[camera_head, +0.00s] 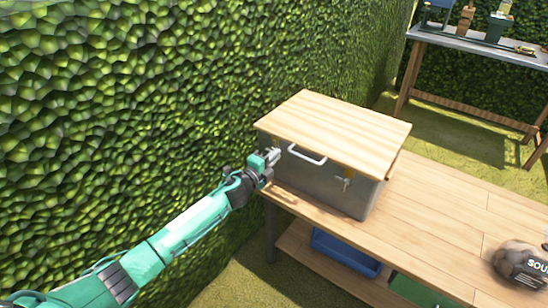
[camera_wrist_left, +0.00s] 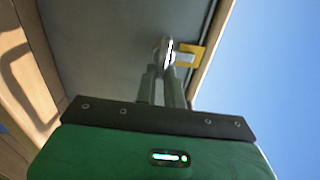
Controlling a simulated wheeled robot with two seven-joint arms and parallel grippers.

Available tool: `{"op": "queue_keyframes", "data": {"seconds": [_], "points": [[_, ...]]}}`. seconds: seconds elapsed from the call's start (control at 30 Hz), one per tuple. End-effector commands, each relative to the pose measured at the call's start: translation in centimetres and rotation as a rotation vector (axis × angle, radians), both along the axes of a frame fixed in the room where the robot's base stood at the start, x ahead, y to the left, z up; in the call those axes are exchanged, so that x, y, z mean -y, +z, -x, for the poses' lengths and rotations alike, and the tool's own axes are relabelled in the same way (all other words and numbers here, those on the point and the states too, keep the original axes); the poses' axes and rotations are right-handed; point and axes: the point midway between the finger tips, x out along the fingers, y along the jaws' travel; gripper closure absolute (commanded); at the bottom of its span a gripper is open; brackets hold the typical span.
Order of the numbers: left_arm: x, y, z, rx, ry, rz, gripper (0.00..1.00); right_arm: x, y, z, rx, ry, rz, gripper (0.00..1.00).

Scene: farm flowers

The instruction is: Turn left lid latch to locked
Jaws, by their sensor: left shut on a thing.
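A grey metal box (camera_head: 322,182) with a flat wooden lid (camera_head: 335,130) stands on the wooden table. My left gripper (camera_head: 273,154) is at the box's left end, just under the lid edge. In the left wrist view its two fingers (camera_wrist_left: 168,66) are shut on the silvery left lid latch (camera_wrist_left: 166,47), beside a yellow plate (camera_wrist_left: 190,54) near the lid's edge. The fingers hide part of the latch, so its exact angle is hard to tell. The right latch (camera_head: 346,183) shows on the front face, apart from the gripper. My right gripper is not in view.
A white handle (camera_head: 307,155) sticks out from the box front near my left gripper. A blue crate (camera_head: 345,253) is on the lower shelf. A hedge (camera_head: 130,120) rises close at left.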

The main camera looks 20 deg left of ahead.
Motion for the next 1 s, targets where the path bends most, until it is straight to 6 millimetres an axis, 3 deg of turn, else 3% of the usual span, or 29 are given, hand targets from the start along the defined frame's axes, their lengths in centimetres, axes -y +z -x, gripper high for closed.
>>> {"op": "queue_keyframes", "data": {"seconds": [0.2,0.23,0.33,0.73,1.0], "points": [[-0.5,-0.4,0.0,-0.005,0.010,-0.005,1.00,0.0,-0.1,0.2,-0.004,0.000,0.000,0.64],[-0.5,-0.4,0.0,-0.005,0.010,-0.005,0.88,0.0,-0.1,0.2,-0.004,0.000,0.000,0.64],[-0.5,-0.3,-0.1,-0.004,0.010,-0.005,0.68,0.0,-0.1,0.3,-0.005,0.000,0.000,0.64],[-0.5,0.0,0.5,-0.001,0.004,-0.001,0.68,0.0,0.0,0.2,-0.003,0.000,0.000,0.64],[-2.0,-0.2,4.7,-0.002,0.004,-0.002,0.68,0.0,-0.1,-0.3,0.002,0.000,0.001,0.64]]}}
